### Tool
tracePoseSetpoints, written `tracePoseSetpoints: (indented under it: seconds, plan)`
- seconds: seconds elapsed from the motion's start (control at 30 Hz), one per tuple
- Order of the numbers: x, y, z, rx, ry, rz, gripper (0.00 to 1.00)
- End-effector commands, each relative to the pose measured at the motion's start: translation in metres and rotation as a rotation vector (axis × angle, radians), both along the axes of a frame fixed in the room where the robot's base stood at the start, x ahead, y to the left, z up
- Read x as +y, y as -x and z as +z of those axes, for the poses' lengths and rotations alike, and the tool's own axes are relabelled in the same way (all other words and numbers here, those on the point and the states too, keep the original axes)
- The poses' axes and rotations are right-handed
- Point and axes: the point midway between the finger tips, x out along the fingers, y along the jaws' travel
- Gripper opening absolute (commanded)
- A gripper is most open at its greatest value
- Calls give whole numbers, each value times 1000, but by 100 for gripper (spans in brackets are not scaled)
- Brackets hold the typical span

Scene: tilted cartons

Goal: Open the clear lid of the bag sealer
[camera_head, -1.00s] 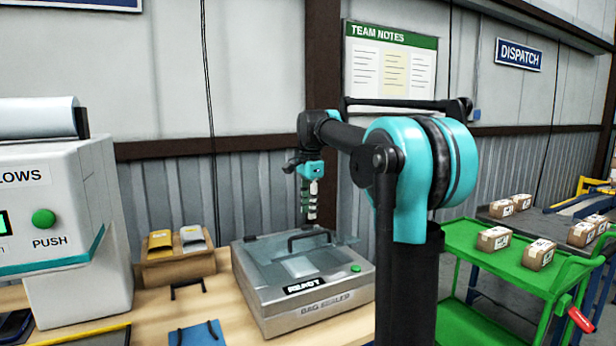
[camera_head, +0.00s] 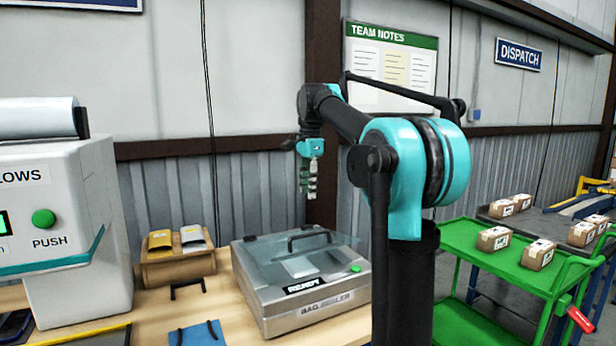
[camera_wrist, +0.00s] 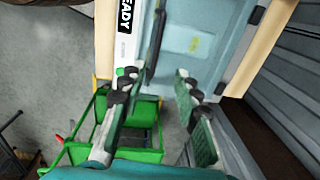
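The bag sealer (camera_head: 318,316) is a grey box on the bench with a READY label and a green button. Its clear lid (camera_head: 265,248) lies over the top, with its right edge jutting past the body; I cannot tell whether it is slightly raised. A dark handle (camera_head: 308,238) stands on the lid. My gripper (camera_head: 309,192) hangs above the sealer, pointing down and clear of the handle. In the wrist view my gripper (camera_wrist: 157,85) has its fingers apart and nothing between them. The handle (camera_wrist: 155,48) and lid (camera_wrist: 205,40) lie beyond the fingertips.
A white machine (camera_head: 75,240) with a green PUSH button stands at the left. A cardboard holder (camera_head: 178,268) with pouches and a blue folder (camera_head: 198,334) are left of the sealer. A green cart (camera_head: 490,260) with small cartons is at the right.

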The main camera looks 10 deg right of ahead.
Motion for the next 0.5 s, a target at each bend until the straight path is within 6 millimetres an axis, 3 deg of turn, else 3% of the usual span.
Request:
tracePoseSetpoints:
  seconds: [0.5]
  plan:
    - [0,-1,32,0,0,0,32]
